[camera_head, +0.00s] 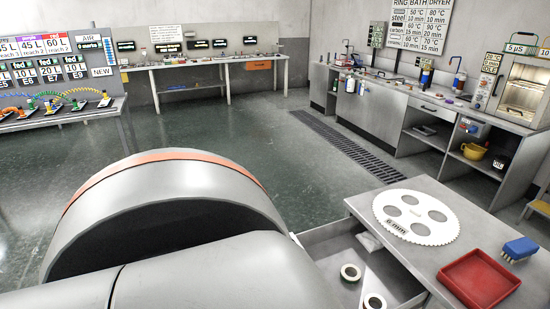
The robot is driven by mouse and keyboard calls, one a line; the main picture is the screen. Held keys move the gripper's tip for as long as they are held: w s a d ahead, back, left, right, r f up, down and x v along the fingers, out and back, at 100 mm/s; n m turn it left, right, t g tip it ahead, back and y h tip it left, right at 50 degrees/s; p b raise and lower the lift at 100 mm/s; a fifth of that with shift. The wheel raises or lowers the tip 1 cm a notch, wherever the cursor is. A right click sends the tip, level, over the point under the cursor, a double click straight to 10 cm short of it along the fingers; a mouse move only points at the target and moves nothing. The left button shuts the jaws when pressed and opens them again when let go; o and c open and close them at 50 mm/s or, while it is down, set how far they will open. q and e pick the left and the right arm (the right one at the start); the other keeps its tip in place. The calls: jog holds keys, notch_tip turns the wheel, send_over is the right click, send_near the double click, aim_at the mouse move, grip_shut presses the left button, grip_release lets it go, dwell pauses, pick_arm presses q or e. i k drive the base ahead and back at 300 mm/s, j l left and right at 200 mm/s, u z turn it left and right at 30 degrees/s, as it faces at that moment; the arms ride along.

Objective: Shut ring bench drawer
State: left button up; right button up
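The ring bench (430,258) is at the lower right, with a grey metal top. Its drawer (328,250) stands open, pulled out to the left from under the top. A small pale piece (368,242) lies near the top's edge. The drawer's outer front and lower part are hidden by my large grey arm link and the picture edge. Neither gripper is in view.
A floor grate (345,147) runs beyond the bench. A long counter (460,105) stands at the right wall. The middle floor is clear.

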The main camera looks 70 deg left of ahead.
aim_at(332, 246)
jog(key=i+u, duration=0.1)
jog(key=u, duration=0.3)
jog(key=i+u, duration=0.1)
jog(key=u, duration=0.35)
jog(key=i+u, duration=0.1)
jog(key=u, duration=0.3)
jog(key=i+u, duration=0.1)
jog(key=u, duration=0.3)
jog(key=l+u, duration=0.1)
jog(key=u, duration=0.3)
jog(key=l+z, duration=0.15)
